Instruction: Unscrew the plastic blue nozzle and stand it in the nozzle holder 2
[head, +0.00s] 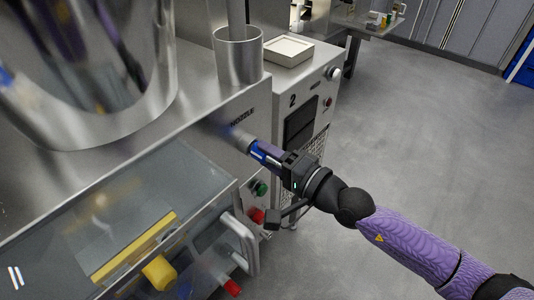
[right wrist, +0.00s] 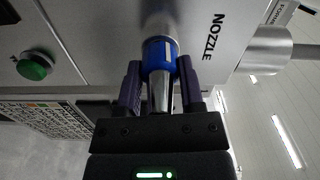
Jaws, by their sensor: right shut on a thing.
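The blue nozzle (head: 256,152) is at the end of a short metal spout (head: 240,136) on the front of the steel machine, beside the printed word NOZZLE. In the right wrist view the blue collar (right wrist: 160,54) meets the grey spout, and a shiny metal part of it lies between my fingers. My right gripper (head: 268,154) is shut on the nozzle, its purple fingers on either side; it also shows in the right wrist view (right wrist: 160,86). I cannot tell which thing is nozzle holder 2; a cabinet (head: 312,92) bears the number 2. My left gripper is not in view.
A steel cup (head: 238,58) with a post in it stands above the spout. A pale square dish (head: 288,50) sits on the cabinet. Below are a green button (head: 261,188), a red button (head: 257,215) and a handle (head: 243,244). Open floor lies right.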

